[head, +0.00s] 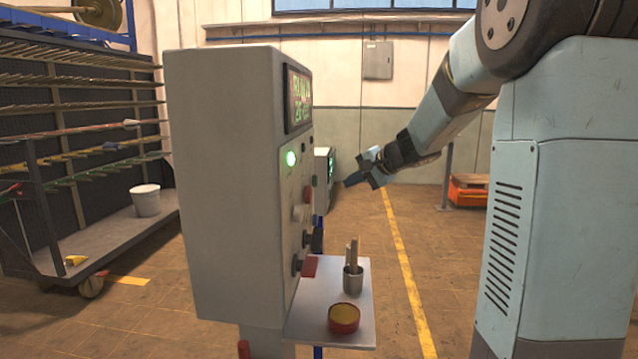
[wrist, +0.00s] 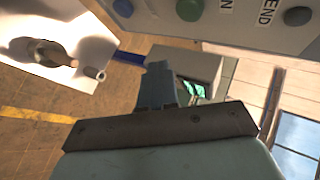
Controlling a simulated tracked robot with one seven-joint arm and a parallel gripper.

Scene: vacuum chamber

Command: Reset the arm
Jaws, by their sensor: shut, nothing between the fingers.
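My gripper (head: 358,180) is at the end of my light blue arm, in the middle of the head view. It is shut and empty, and it points left towards the control cabinet's front panel. In the wrist view its fingers (wrist: 157,84) are together, below the panel's lower edge in the picture. The grey control cabinet (head: 225,180) has a lit green lamp (head: 291,158), a display (head: 298,97) and several knobs and buttons. A green button (wrist: 190,9) and a dark one (wrist: 297,16) show in the wrist view.
A small shelf (head: 305,325) below the panel bears a metal cup (head: 353,280) and a red round tin (head: 344,318). A second small box with a green display (head: 331,165) is behind the cabinet. A rack with a white bucket (head: 145,201) stands left. The floor right of the shelf is clear.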

